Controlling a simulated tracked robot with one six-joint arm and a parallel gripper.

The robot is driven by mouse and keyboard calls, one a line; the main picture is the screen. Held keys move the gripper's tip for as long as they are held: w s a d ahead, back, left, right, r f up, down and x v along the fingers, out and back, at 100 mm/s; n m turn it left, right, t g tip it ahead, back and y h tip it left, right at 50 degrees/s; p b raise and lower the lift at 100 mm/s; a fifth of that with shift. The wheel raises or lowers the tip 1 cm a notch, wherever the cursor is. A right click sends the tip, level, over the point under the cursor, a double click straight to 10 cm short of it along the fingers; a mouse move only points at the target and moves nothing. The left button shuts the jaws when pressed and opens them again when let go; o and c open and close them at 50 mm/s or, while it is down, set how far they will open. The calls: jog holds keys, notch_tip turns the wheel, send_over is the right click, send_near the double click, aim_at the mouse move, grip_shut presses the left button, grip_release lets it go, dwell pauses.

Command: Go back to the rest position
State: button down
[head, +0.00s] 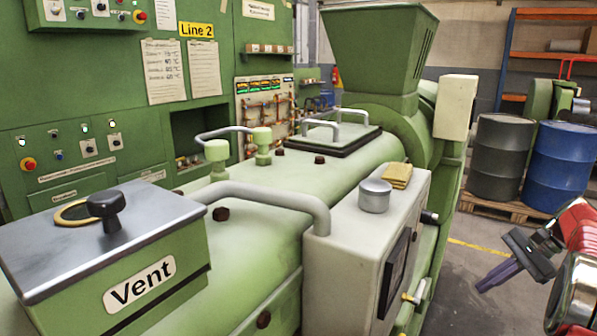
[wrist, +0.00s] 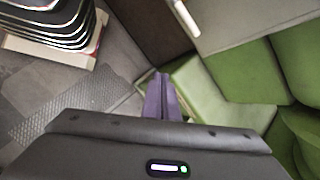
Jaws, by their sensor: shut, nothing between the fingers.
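My gripper (head: 492,279) is at the right edge of the head view, beside the green machine and over the floor. Its purple fingers are together and hold nothing. In the wrist view the purple fingers (wrist: 163,98) also show closed, above the dark gripper body. The green extruder (head: 290,190) with its hopper (head: 380,50) fills the middle of the head view, apart from the gripper.
A vent box (head: 140,285) and a grey control box (head: 350,250) sit at the front. Black (head: 498,158) and blue (head: 557,165) drums stand on a pallet behind the gripper.

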jog(key=s+a+r+n+t+h, duration=0.1)
jog(key=s+a+n+h, duration=0.1)
jog(key=s+a+n, duration=0.3)
jog(key=s+a+r+n+t+h, duration=0.1)
jog(key=s+a+n, duration=0.4)
jog(key=s+a, duration=0.5)
jog(key=s+a+r+n+t+h, duration=0.1)
jog(key=s+a+n, duration=0.5)
jog(key=a, duration=1.6)
jog(key=s+r+h, duration=0.1)
jog(key=s+h, duration=0.1)
jog(key=shift+s+h, duration=0.3)
jog(key=shift+s, duration=0.05)
